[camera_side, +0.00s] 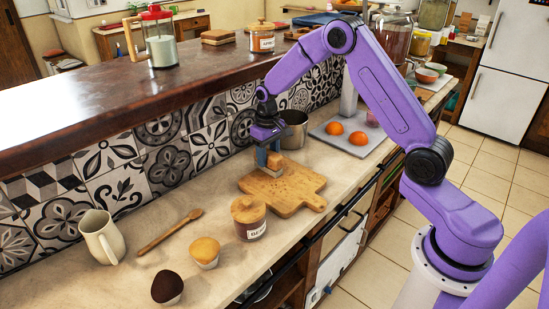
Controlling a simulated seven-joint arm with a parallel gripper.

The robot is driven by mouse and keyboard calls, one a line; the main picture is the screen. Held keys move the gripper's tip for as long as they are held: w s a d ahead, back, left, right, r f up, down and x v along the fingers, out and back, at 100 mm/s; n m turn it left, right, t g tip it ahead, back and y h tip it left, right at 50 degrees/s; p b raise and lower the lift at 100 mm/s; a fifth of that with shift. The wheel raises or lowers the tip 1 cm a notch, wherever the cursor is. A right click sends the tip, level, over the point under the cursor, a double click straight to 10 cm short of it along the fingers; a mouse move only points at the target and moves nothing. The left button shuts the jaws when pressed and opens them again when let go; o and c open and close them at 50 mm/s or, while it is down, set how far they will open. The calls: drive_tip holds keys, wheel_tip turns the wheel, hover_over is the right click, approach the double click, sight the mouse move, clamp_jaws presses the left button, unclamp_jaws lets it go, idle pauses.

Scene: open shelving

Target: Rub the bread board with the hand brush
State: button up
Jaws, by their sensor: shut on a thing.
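The bread board (293,190) is a wooden board with a handle, lying flat on the counter with its handle toward the lower right. Small dark specks show on its surface. My gripper (267,147) points down over the far left part of the board. It is shut on the hand brush (274,160), of which a small wood-coloured part shows below and right of the fingers. The brush is low over the board; I cannot tell whether it touches. The fingers hide much of the brush.
A lidded jar (249,218) stands close in front of the board. A metal pot (294,130) stands behind it, and a tray (352,143) with oranges lies to the right. Muffins (205,252), a wooden spoon (169,232) and a cream pitcher (99,238) are at the left.

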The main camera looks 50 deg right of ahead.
drive_tip(key=shift+w+a, duration=0.15)
drive_tip(key=shift+a, duration=0.55)
drive_tip(key=shift+s+a, duration=0.1)
drive_tip(key=shift+s, duration=0.15)
drive_tip(key=shift+s+a, duration=0.1)
drive_tip(key=shift+s, duration=6.6)
drive_tip(key=shift+a, duration=0.8)
drive_tip(key=shift+w+d, duration=0.1)
drive_tip(key=shift+w, duration=6.85)
drive_tip(key=shift+a, duration=0.75)
drive_tip(key=shift+s, duration=6.7)
drive_tip(key=shift+s+r, duration=0.15)
drive_tip(key=shift+s, duration=0.05)
drive_tip(key=shift+w+r, duration=0.1)
drive_tip(key=shift+r, duration=0.7)
wheel_tip(320, 180, up, 6)
drive_tip(key=shift+r, duration=0.15)
